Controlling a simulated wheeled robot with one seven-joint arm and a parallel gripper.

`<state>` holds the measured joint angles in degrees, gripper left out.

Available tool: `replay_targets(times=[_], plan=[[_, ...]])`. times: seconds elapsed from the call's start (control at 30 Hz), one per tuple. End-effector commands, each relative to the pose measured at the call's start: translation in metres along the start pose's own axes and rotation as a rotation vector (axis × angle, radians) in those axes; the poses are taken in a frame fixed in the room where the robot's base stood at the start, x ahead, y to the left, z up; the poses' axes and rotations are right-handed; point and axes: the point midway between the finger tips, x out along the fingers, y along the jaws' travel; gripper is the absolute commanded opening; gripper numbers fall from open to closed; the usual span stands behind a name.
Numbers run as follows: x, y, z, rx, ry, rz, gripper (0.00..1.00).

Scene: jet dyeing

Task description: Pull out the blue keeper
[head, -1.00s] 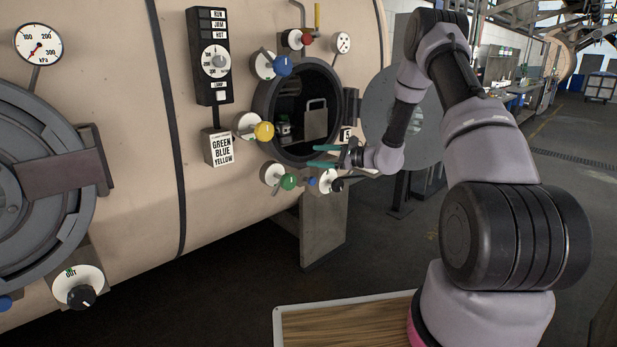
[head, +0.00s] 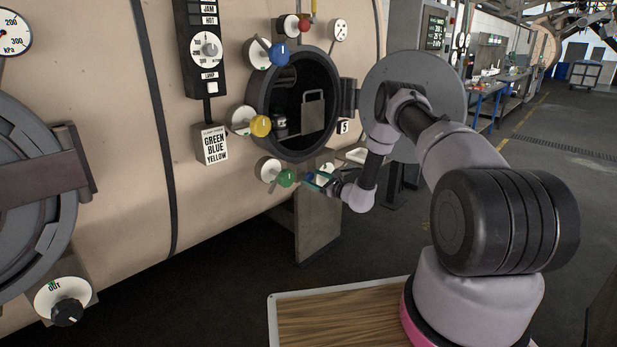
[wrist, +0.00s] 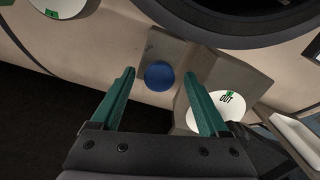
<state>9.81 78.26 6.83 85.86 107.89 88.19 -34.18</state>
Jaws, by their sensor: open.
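The blue keeper (wrist: 159,77) is a round blue knob on a grey block, left of a white dial marked OUT (wrist: 235,103) in the wrist view. My gripper (wrist: 160,73) is open, with one teal finger on each side of the keeper in that picture. I cannot tell whether the fingertips reach around it or stop short; no contact shows. In the head view my gripper (head: 318,181) is below the round open port, with a bit of the blue keeper (head: 308,178) showing at its fingertips. The right finger hides part of the OUT dial.
The open port (head: 302,105) is above my gripper. Green (head: 286,178), yellow (head: 260,126) and larger blue (head: 279,54) knobs surround it on the left. A sign (head: 211,146) reads GREEN BLUE YELLOW. The port's round door (head: 447,82) stands open behind my arm.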

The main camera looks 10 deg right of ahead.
Motion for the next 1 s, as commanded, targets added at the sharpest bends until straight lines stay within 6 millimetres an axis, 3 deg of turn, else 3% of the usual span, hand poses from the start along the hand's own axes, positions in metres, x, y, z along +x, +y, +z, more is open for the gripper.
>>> replay_targets(times=[0.2,0.57,0.77,0.8,1.0], plan=[[0.026,0.001,-0.001,0.0,0.0,0.001,0.78],[0.032,0.0,0.0,0.001,0.001,0.0,0.78],[0.032,0.0,0.0,0.001,0.001,0.001,0.06],[0.032,0.0,0.0,0.001,0.001,0.001,0.0],[0.032,0.0,0.0,0.001,0.001,0.001,0.0]])
